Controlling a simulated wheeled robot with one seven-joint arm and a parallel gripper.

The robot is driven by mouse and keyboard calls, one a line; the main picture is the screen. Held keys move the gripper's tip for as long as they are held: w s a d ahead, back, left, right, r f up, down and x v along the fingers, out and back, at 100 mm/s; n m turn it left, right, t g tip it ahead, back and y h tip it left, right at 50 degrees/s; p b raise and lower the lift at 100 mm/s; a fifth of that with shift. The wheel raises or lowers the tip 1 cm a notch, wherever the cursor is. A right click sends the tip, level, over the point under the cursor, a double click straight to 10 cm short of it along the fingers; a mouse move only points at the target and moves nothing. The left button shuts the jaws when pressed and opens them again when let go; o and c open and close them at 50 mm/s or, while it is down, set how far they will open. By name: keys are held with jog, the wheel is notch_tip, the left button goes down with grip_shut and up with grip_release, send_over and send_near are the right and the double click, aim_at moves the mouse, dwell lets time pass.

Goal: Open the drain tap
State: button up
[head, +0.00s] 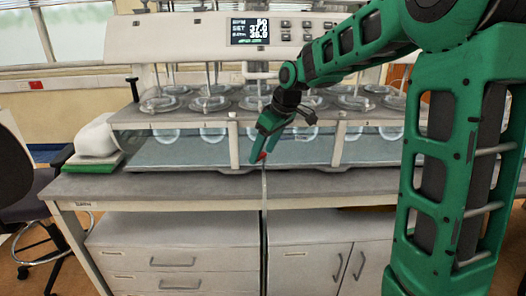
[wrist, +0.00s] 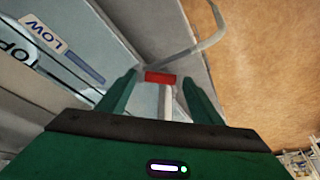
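The drain tap shows a small red handle (wrist: 160,77) in the wrist view, with a pale stem below it and a grey curved tube beside it. In the head view a bit of the red handle (head: 262,156) shows at the front edge of the bath, beside my gripper (head: 268,145). In the wrist view my gripper (wrist: 160,88) is open. Its two green fingers stand on either side of the handle, with a gap on each side. I cannot tell how far the fingertips reach past the handle. Most of the tap is hidden in the head view.
The water bath (head: 180,152) with several vessels stands on the grey bench (head: 160,187). A lit display (head: 250,31) is above it. A white object (head: 96,138) on a green-edged block sits at the left. Cabinets (head: 175,255) are below. The bench front is mostly clear.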

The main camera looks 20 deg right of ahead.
jog(key=shift+r, duration=0.1)
jog(key=s+d+r, duration=0.4)
jog(key=s+d, duration=0.3)
jog(key=s, duration=0.4)
jog(key=shift+s+d+r, duration=0.15)
jog(key=shift+s+d, duration=0.05)
jog(key=shift+d, duration=0.1)
jog(key=shift+s, duration=0.1)
dwell(0.3)
